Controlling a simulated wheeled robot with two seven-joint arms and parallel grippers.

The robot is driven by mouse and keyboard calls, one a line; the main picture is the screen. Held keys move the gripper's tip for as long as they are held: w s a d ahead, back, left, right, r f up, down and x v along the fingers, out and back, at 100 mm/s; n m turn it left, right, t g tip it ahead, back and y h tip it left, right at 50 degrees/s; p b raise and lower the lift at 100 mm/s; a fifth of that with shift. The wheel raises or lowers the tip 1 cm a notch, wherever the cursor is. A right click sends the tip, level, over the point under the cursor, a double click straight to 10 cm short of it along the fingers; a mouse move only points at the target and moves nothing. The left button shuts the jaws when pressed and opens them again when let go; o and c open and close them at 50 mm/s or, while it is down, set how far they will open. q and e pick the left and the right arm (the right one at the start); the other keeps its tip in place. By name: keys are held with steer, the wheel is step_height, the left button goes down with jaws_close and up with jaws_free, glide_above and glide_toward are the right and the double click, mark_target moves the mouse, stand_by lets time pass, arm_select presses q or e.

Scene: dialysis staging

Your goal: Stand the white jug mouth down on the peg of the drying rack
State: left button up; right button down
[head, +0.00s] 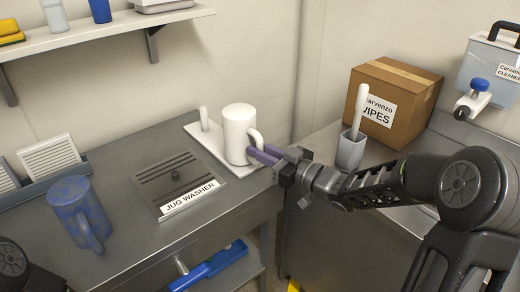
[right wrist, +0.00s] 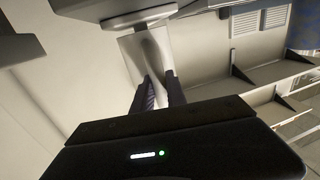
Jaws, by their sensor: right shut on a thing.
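The white jug (head: 238,134) is upright on its axis over the right part of the white drying rack (head: 202,140). Its upper face looks plain and pale, like a base, so it seems mouth down. One white peg (head: 204,118) of the rack shows bare left of the jug. Any peg under the jug is hidden, and I cannot tell whether the jug rests on the rack. My right gripper (head: 262,154) is shut on the jug's handle from the right. In the right wrist view its fingers (right wrist: 159,92) reach to the pale jug (right wrist: 150,50). My left gripper is out of view.
A panel labelled JUG WASHER (head: 178,182) lies left of the rack. A blue jug (head: 80,214) stands further left on the steel counter (head: 130,240). A cardboard wipes box (head: 395,100) and a grey holder with a white-handled item (head: 351,150) stand right.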

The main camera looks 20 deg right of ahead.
steer(key=shift+f+b, duration=0.5)
steer(key=shift+f, duration=0.15)
stand_by(0.6)
steer(key=c, duration=1.3)
jaws_free()
steer(key=shift+o, duration=0.2)
steer(key=shift+s+d, duration=0.1)
steer(key=v, duration=0.7)
steer(key=shift+s, duration=0.25)
steer(key=shift+d, duration=0.15)
